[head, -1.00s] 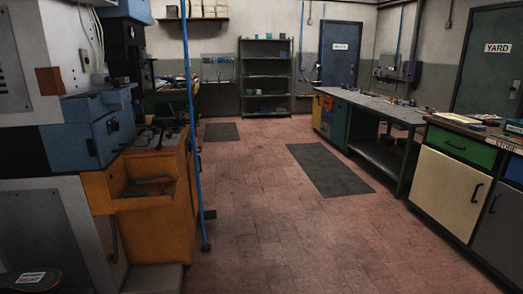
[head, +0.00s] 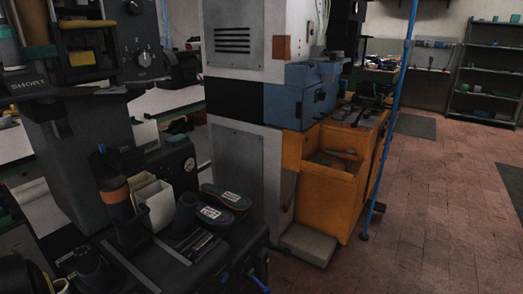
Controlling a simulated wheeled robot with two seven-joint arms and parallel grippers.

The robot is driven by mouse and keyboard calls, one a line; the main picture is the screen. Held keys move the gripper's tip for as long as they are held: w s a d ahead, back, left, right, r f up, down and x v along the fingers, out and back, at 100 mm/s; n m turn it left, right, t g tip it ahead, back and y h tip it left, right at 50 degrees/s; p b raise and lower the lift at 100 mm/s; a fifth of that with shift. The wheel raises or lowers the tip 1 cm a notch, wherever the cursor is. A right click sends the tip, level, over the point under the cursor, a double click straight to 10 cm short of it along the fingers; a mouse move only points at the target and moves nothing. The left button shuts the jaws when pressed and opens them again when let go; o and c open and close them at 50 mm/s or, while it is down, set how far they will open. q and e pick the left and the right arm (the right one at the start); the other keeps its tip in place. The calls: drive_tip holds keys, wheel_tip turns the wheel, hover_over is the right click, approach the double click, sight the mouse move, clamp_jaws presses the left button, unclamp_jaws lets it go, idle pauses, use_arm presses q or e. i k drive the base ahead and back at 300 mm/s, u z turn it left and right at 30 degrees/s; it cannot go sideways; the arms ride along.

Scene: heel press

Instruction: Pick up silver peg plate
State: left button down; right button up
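I cannot pick out a silver peg plate for certain in the head view. A dark press (head: 65,165) with a dial and a label reading SHORT stands at the left. Its low black bed carries two dark sole-shaped pieces with white labels, one farther back (head: 226,197) and one nearer (head: 208,216). Beside them are cream upright holders (head: 158,203) and a dark upright form with an orange band (head: 116,192). Thin pale metal strips lie on the bed, too small to name. Neither of my grippers shows.
A grey and blue machine (head: 235,160) stands behind the bed. An orange cabinet (head: 312,194) with an open tray is to its right. A blue pole (head: 389,130) rises beside it. The tiled floor (head: 440,225) at the right is free. Shelves (head: 485,85) stand far back.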

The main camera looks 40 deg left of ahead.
sight(146, 84)
drive_tip(key=u, duration=1.35)
